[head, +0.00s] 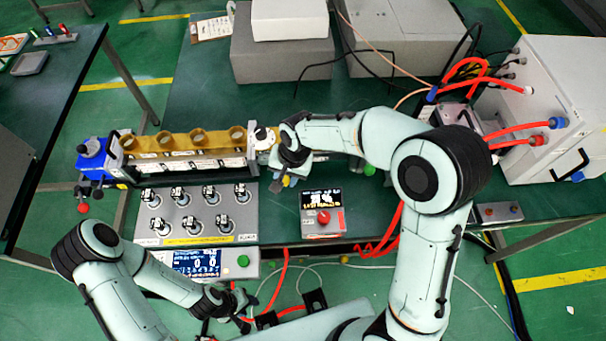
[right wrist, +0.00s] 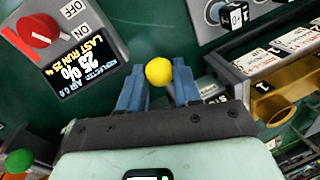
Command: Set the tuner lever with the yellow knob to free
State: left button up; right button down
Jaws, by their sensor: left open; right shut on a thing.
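The yellow knob (right wrist: 159,71) of the tuner lever sits between the blue fingers of my right gripper (right wrist: 159,82) in the right wrist view. The gripper is shut on it. In the head view my right gripper (head: 288,181) is at the right end of the brass waveguide row, with a bit of yellow showing by its fingers. The lever's shaft and any position label are mostly hidden by the gripper. A green knob (head: 369,170) is to the right. My left gripper (head: 246,312) is open and empty below the bench's front edge.
A control box with a red dial (head: 323,216) stands just below the right gripper. A grey panel with several switches (head: 197,213) and a display box (head: 205,263) lie left. A red knob (head: 83,209) hangs at far left. Red hoses run right to a white cabinet (head: 555,100).

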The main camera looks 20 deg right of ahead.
pick_arm(q)
jog(key=shift+s+f+b, duration=0.5)
jog(key=shift+f+b, duration=0.1)
jog(key=shift+f, duration=0.25)
pick_arm(e)
jog(key=shift+w+a+m+t+h, duration=0.15)
jog(key=shift+w+a+m, duration=0.15)
jog(key=shift+a+m, duration=0.6)
jog(key=shift+w+a+m+t+h, duration=0.25)
jog(key=shift+a+m, duration=0.2)
jog(key=shift+m, duration=0.9)
jog(key=shift+w+a+m+t+h, duration=0.1)
jog(key=shift+w+a+m, duration=0.25)
jog(key=shift+a+m, duration=0.55)
jog(key=shift+d+m, duration=0.25)
jog(key=shift+m, duration=0.1)
jog(key=c, duration=0.8)
grip_release()
jog(key=shift+r, duration=0.1)
